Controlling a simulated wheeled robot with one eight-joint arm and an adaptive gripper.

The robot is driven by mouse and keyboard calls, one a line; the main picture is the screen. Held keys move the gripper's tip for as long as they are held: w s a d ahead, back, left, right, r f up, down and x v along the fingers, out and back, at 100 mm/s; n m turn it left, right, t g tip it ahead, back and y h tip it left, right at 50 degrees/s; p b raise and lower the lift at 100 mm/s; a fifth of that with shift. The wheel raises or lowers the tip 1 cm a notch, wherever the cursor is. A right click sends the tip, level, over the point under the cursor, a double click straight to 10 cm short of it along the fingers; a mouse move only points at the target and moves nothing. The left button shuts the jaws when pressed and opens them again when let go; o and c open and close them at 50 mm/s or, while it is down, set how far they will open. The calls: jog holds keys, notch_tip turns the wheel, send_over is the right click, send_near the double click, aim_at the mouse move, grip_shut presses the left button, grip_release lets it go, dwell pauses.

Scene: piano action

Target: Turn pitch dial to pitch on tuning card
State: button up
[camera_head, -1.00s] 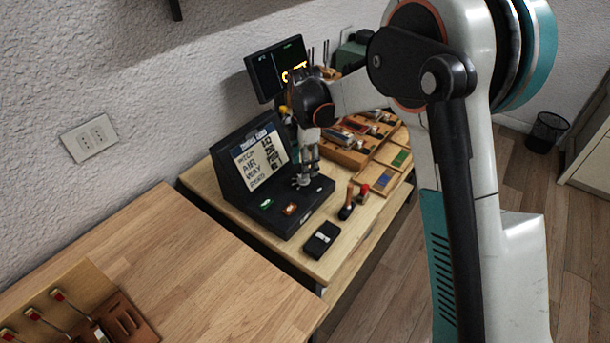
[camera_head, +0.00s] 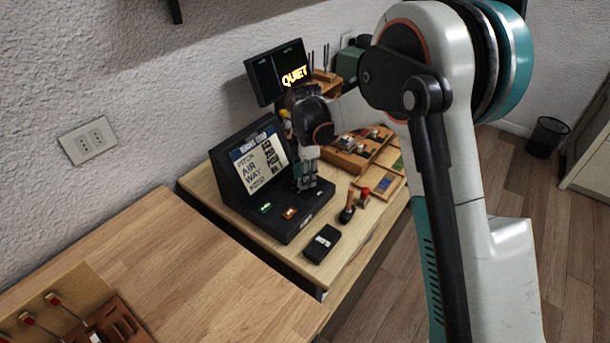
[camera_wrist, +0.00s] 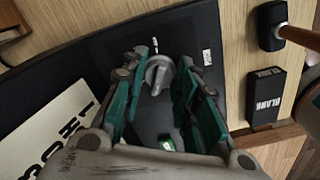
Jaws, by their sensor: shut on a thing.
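The black console (camera_head: 240,195) stands on the far bench with a white lettered card (camera_head: 262,163) on its sloped panel; the small print is too fine to read. The grey pitch dial (camera_wrist: 158,72) sits on the console's flat deck in the wrist view, with a small white mark beside it. My gripper (camera_wrist: 163,70) points down at the deck with its fingers on either side of the dial, shut on it. In the head view my gripper (camera_head: 306,187) hides the dial. Part of the white card (camera_wrist: 48,128) also shows in the wrist view.
A green button (camera_head: 266,208) and an orange one (camera_head: 290,213) sit on the deck. A black box (camera_head: 321,244) and a stamp (camera_head: 347,212) lie right of the console. A monitor (camera_head: 280,72) reading QUIET stands behind. Wooden trays (camera_head: 375,185) lie further right.

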jog(key=shift+m, duration=0.3)
jog(key=m, duration=1.1)
jog(key=shift+s+m+p, duration=0.2)
jog(key=shift+m+p, duration=0.1)
jog(key=shift+p, duration=0.1)
jog(key=m, duration=0.6)
jog(key=shift+a, duration=0.1)
jog(key=m, duration=0.5)
jog(key=shift+a, duration=0.1)
jog(key=shift+m, duration=0.4)
jog(key=o, duration=1.1)
jog(key=shift+c, duration=0.2)
